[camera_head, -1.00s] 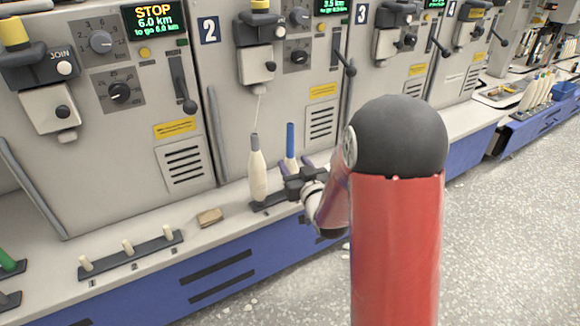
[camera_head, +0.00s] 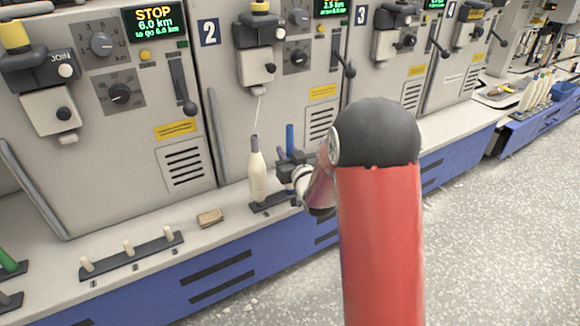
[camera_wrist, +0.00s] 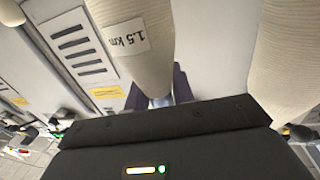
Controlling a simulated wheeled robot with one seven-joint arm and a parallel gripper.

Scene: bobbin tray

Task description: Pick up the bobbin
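A cream bobbin with a grey tip (camera_head: 257,178) stands upright on a short dark rail on the ledge below unit 2. A blue tube (camera_head: 290,138) stands just right of it; its lower part is hidden by my gripper (camera_head: 286,160), which is right beside the cream bobbin. In the wrist view a cream bobbin body with a "1.5 km" label (camera_wrist: 135,42) fills the upper middle and tapers towards the dark fingers of my gripper (camera_wrist: 159,95). The fingers are apart, one on each side of its narrow end. Contact is not visible.
Another cream body (camera_wrist: 288,55) is close at the right of the wrist view. A rail with several short pegs (camera_head: 130,255) and a small tan block (camera_head: 210,217) are on the ledge to the left. The machine front (camera_head: 180,110) rises behind.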

